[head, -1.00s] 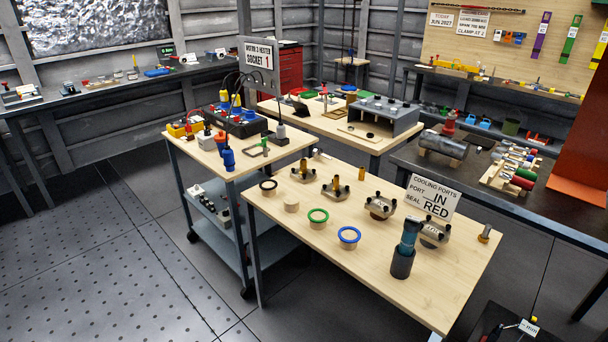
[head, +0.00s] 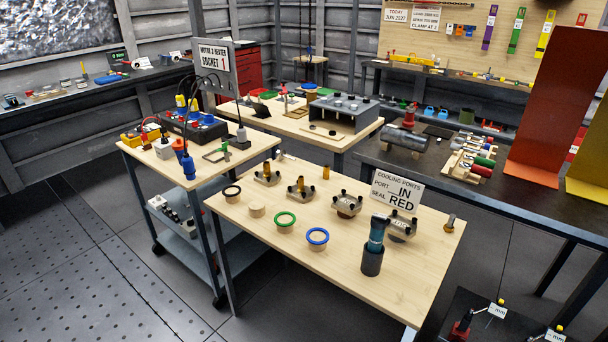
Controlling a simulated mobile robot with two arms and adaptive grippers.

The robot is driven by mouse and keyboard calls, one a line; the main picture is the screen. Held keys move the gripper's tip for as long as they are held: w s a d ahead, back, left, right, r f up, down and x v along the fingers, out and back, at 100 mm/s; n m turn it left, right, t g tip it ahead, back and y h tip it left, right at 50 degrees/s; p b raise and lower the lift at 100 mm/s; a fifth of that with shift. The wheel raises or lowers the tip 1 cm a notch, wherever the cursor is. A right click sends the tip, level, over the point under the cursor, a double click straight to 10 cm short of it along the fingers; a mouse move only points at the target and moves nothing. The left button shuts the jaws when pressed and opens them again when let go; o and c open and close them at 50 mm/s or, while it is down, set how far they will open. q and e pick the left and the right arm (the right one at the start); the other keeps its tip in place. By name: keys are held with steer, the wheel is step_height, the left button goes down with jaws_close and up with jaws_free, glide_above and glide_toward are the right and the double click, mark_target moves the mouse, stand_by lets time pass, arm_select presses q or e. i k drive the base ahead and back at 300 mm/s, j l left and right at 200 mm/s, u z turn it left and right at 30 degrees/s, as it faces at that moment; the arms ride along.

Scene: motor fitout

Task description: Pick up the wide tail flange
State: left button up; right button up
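Several metal flange pieces stand in a row on the near wooden table (head: 330,262). Two smaller ones with brass uprights are at the left, one at the back (head: 267,177) and one nearer the middle (head: 300,190). Two broader ones with dark bolts are to the right, one in the middle (head: 347,204) and one beside the sign (head: 402,226). Which is the wide tail flange I cannot tell for sure; the right-hand two look wider. Neither of my grippers shows in the head view.
Black, green (head: 285,219) and blue (head: 317,236) rings, a dark cup holding a teal tool (head: 373,258) and the cooling-ports sign (head: 396,190) share the table. A blue-grey cart (head: 190,236) stands close at its left. Open floor (head: 70,270) lies at the left.

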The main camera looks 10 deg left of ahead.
mark_target(261, 179)
steer(key=i+j+z, duration=0.2)
steer(key=j, duration=0.15)
steer(key=i+j+z, duration=0.2)
steer(key=j, duration=0.15)
steer(key=i+j+z, duration=0.2)
steer(key=j, duration=0.15)
steer(key=j+z, duration=0.2)
steer(key=j, duration=0.2)
steer(key=i, duration=0.05)
